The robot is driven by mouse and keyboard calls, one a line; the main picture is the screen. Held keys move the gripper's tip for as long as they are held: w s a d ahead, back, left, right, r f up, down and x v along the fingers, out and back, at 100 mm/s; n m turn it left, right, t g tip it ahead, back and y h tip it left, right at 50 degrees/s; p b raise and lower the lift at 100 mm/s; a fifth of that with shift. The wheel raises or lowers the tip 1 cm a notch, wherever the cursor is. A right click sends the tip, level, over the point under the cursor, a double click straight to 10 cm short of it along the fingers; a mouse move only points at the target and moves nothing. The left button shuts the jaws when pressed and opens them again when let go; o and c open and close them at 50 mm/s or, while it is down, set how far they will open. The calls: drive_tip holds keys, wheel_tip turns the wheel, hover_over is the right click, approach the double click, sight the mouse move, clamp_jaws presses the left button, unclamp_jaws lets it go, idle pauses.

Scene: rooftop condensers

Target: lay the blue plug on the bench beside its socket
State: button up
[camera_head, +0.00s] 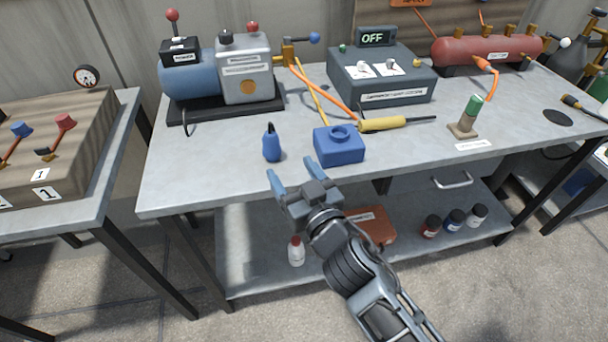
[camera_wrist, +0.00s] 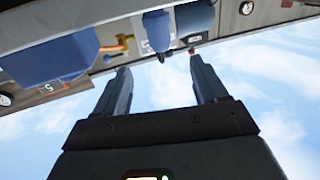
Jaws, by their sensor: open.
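The blue plug (camera_head: 272,145) stands upright on the bench (camera_head: 215,185), its narrow dark tip up. The blue socket (camera_head: 338,147) is a square block with a round opening on top, a short gap to the right of the plug. My gripper (camera_head: 290,173) is open and empty at the bench's front edge, in front of the plug and socket. In the wrist view the plug (camera_wrist: 156,32) shows beyond the gap between my open fingers (camera_wrist: 159,64), apart from both. The socket (camera_wrist: 62,62) fills the left of that view.
A yellow-handled tool (camera_head: 384,124) lies behind and right of the socket. A compressor (camera_head: 225,75) stands at the back left, a grey box reading OFF (camera_head: 380,78) at the back. A green-topped stand (camera_head: 467,120) is on the right. Bench left of the plug is clear.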

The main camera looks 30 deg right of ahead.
drive_tip(key=shift+s, duration=0.15)
drive_tip(key=s+f+g+y, duration=0.1)
drive_tip(key=s+f, duration=0.1)
drive_tip(key=s, duration=0.9)
drive_tip(key=s+f+g, duration=0.1)
drive_tip(key=s+f, duration=0.1)
drive_tip(key=s, duration=0.8)
drive_tip(key=s+r, duration=0.4)
drive_tip(key=s, duration=0.4)
drive_tip(key=s+r+g, duration=0.1)
drive_tip(key=s+r, duration=0.4)
drive_tip(key=s, duration=0.4)
drive_tip(key=shift+d+n, duration=0.4)
drive_tip(key=shift+d, duration=0.05)
